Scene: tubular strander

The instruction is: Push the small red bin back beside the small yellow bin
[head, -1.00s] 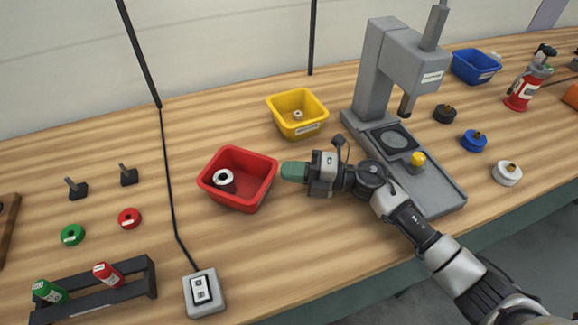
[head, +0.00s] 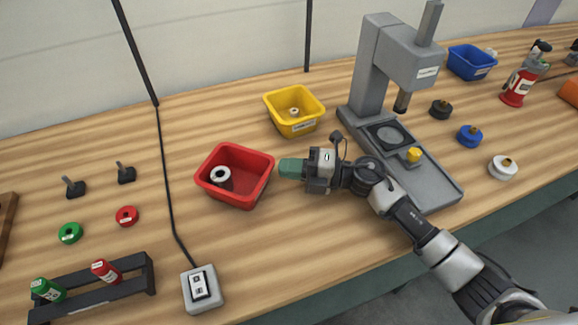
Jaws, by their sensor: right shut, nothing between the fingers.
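My left gripper is not in view.
A switch box (head: 201,288) with a cable lies in front of the red bin. A dark rack (head: 125,279) with bottles is at front left. Bare bench lies between the two bins.

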